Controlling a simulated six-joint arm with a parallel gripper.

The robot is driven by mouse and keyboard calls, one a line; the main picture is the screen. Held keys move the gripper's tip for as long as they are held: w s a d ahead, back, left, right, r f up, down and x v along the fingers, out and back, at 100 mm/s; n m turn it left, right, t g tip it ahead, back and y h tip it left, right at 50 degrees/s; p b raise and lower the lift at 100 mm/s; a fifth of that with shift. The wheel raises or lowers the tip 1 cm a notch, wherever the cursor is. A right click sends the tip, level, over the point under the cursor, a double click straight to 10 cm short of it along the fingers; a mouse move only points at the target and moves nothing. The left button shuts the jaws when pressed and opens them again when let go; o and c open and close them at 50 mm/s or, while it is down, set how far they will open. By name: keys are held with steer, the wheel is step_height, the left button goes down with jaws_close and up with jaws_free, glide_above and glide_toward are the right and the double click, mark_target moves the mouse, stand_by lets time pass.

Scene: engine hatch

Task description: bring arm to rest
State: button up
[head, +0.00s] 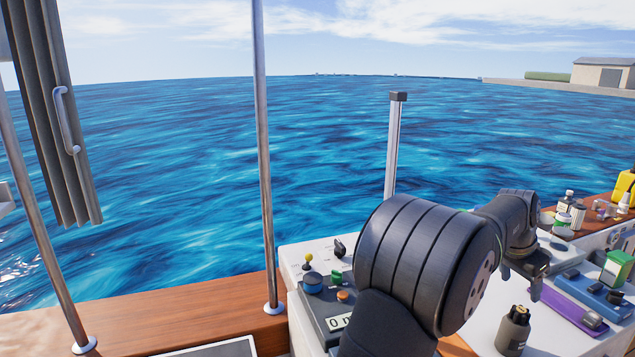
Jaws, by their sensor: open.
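My arm crosses the lower right of the head view, with a large dark ribbed joint close to the camera. It reaches right to a smaller dark wrist. My gripper (522,275) is at the far end, low over the white worktop (480,325). It is small and partly hidden by my arm; it is open, and I see nothing held in it.
Small bottles (567,208) stand behind. A control panel (328,300) is left of my arm. Upright poles (264,150) rise along the wooden rail (200,318).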

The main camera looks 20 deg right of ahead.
steer(key=x, duration=0.9)
steer(key=shift+d+f, duration=0.2)
steer(key=shift+f, duration=0.15)
steer(key=r, duration=0.2)
steer(key=s+r, duration=0.1)
steer(key=r, duration=0.2)
steer(key=s+a+r, duration=0.2)
steer(key=s+r, duration=0.4)
steer(key=s, duration=0.4)
steer(key=n, duration=0.1)
glide_above(521, 310)
steer(key=w, duration=0.2)
steer(key=f, duration=0.5)
steer(key=shift+s+a+f, duration=0.15)
steer(key=shift+a+f, duration=0.05)
steer(key=shift+a, duration=0.15)
steer(key=w+a+f+n, duration=0.15)
steer(key=w+f, duration=0.45)
steer(key=w, duration=0.6)
steer(key=shift+m+t, duration=0.25)
steer(key=shift+t, duration=0.15)
step_height(521, 310, down, 9)
steer(key=shift+w+a+f, duration=0.1)
steer(key=shift+f, duration=0.1)
